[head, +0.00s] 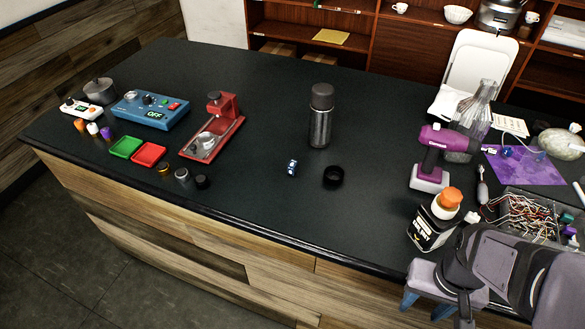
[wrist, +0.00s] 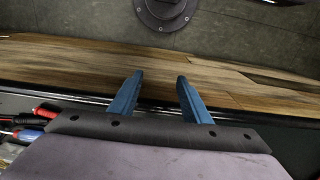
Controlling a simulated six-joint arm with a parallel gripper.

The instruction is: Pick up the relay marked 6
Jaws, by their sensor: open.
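I cannot read a 6 on any part, so I cannot tell which one is the relay marked 6. Small purple (head: 567,217) and teal (head: 568,231) pieces show at the right side of a box of wires (head: 531,210). Small orange, white and purple pieces (head: 92,128) stand at the counter's left. A small blue-and-white block (head: 291,168) lies mid-counter. My gripper (head: 428,305) is at the counter's front right edge. Its blue fingers are apart and empty in the wrist view (wrist: 160,76), over the wooden counter front and floor.
A dark flask (head: 321,117) and a black ring (head: 333,176) are mid-counter. A red device (head: 213,130) and blue OFF box (head: 151,110) stand left. The front middle is clear.

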